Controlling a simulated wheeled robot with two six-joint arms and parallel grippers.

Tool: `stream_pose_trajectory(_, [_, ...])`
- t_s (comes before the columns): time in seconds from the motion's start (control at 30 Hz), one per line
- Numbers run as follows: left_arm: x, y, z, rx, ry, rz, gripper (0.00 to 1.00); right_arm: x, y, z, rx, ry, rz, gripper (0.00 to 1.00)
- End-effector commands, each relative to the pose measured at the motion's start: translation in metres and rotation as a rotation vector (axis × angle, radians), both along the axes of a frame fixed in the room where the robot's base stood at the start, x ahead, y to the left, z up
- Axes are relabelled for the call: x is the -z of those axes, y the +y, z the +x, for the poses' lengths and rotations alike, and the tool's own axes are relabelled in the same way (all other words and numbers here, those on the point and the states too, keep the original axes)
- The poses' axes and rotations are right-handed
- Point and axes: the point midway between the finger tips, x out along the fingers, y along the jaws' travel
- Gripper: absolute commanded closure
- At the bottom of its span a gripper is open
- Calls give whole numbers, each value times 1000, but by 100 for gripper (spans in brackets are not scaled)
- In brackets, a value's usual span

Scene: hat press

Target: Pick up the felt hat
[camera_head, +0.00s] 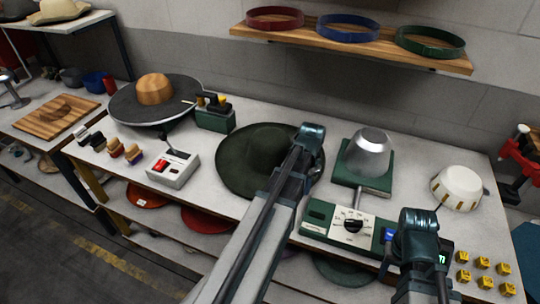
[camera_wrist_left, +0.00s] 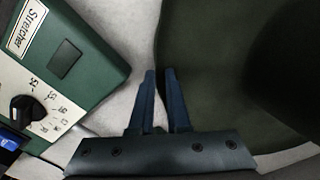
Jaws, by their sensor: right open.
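The felt hat (camera_head: 262,160) is dark green with a wide brim and lies on the white bench in the head view. It also shows as a large dark shape on the right of the left wrist view (camera_wrist_left: 215,75). My left arm crosses in front of the hat's right side, and its end covers part of the brim. In the left wrist view my left gripper (camera_wrist_left: 160,78) has a narrow gap between its fingers, at the brim's edge. I see nothing clearly held. My right gripper (camera_head: 415,240) is open at the front right, over the stretcher; its fingertips are hard to make out.
A green stretcher (camera_head: 320,212) with a dial and a metal dome (camera_head: 369,150) stands right of the hat. A white control box (camera_head: 173,168) and a round press with a wooden block (camera_head: 154,89) stand left. A cream bowl-like form (camera_head: 458,188) and yellow blocks sit right.

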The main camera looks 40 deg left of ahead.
Motion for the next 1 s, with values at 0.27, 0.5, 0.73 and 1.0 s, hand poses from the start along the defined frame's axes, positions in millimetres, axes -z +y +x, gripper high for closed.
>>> stream_pose_trajectory(0.27, [0,0,0,0,0,0,100,0,0,0,0,0,0,50])
stream_pose_trajectory(0.5, [0,0,0,0,0,0,100,0,0,0,0,0,0,50])
stream_pose_trajectory(0.73, [0,0,0,0,0,0,100,0,0,0,0,0,0,50])
stream_pose_trajectory(1.0, [0,0,0,0,0,0,100,0,0,0,0,0,0,50])
